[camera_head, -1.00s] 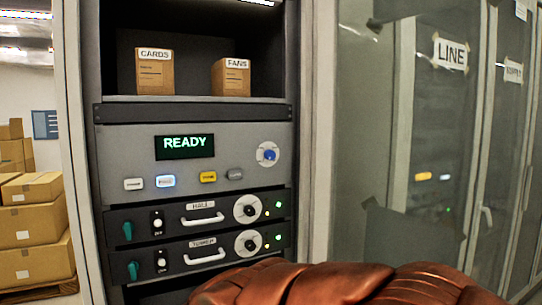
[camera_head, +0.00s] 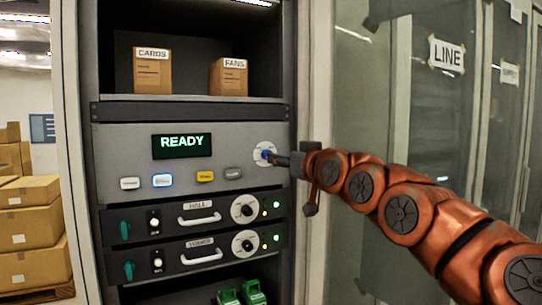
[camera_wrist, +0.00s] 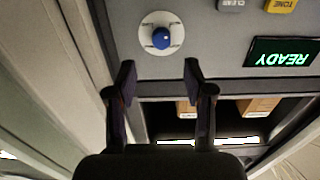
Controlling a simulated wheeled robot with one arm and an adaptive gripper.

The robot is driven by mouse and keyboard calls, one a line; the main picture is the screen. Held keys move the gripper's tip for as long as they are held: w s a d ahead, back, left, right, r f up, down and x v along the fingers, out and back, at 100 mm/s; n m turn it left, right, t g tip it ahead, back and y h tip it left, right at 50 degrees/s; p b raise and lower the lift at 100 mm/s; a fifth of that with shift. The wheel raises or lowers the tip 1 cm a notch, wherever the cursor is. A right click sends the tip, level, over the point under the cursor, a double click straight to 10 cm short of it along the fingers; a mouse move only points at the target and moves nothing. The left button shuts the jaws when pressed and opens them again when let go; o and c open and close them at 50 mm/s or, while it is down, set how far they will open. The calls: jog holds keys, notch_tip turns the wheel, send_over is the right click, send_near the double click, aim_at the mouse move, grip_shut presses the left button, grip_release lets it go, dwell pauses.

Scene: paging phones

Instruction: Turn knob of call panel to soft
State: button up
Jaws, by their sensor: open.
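The call panel (camera_head: 110,145) is a grey rack unit with a green READY display (camera_head: 181,146) and a row of several buttons. Its blue knob (camera_head: 266,154) sits on a round white plate at the panel's right end. In the wrist view the knob (camera_wrist: 161,38) appears upside down with the panel, beyond the fingertips and roughly between them. My gripper (camera_wrist: 160,72) is open and empty, its two dark fingers apart. In the head view my gripper (camera_head: 284,160) comes from the right, close to the knob and partly covering its plate. Any soft marking is too small to read.
Below are the HALL unit (camera_head: 150,212) and a second similar unit (camera_head: 150,262), each with handle and dial. Boxes labelled CARDS (camera_head: 152,72) and FANS (camera_head: 229,78) stand on the shelf above. A rack post (camera_head: 318,80) and glass doors lie right.

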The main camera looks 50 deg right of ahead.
jog(key=p+x, duration=0.3)
jog(key=x, duration=0.4)
jog(key=shift+w, duration=0.2)
grip_shut()
